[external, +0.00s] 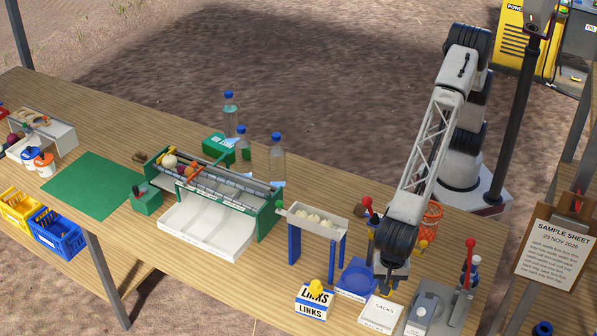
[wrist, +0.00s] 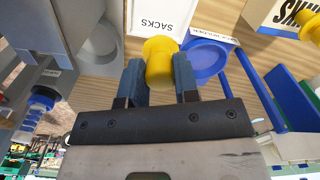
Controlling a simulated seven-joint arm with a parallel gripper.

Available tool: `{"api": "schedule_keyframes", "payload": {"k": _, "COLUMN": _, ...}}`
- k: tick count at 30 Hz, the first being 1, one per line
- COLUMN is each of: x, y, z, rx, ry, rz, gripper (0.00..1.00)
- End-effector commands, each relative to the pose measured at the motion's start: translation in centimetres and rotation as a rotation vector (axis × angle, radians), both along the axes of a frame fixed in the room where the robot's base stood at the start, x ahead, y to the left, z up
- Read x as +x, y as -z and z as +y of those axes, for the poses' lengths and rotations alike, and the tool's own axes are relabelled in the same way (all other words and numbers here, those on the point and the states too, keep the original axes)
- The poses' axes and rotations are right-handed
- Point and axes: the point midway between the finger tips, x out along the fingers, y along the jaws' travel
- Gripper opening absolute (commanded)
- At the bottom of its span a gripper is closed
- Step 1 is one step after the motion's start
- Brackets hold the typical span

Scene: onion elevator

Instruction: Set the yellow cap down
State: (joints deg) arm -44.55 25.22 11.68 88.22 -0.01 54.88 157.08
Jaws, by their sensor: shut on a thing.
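My gripper (wrist: 160,82) is shut on the yellow cap (wrist: 160,62), which sits between its two blue-grey fingers in the wrist view. Beyond the cap is a white card marked SACKS (wrist: 160,14). A round blue dish (wrist: 204,64) is just to the right of the cap. In the external view my gripper (external: 388,284) points down near the table's front edge, between the blue dish (external: 356,279) and the SACKS card (external: 380,314). The cap cannot be made out there. Whether the cap touches the table is unclear.
A white LINKS box (external: 314,302) with a yellow piece on top stands left of the SACKS card. A grey device (external: 430,309) with a red-knobbed lever stands close on the right. A blue-legged stand with a white tray (external: 313,222) is to the left.

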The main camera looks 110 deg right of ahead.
Motion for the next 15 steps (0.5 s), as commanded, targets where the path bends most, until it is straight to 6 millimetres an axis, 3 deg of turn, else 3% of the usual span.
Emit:
{"api": "schedule_keyframes", "payload": {"k": 5, "x": 0.0, "y": 0.6, "z": 0.0, "rx": -0.001, "ry": 0.0, "rz": 0.0, "gripper": 0.06}}
{"api": "schedule_keyframes", "payload": {"k": 15, "x": 0.0, "y": 5.0, "z": 0.0, "rx": -0.001, "ry": 0.0, "rz": 0.002, "gripper": 0.06}}
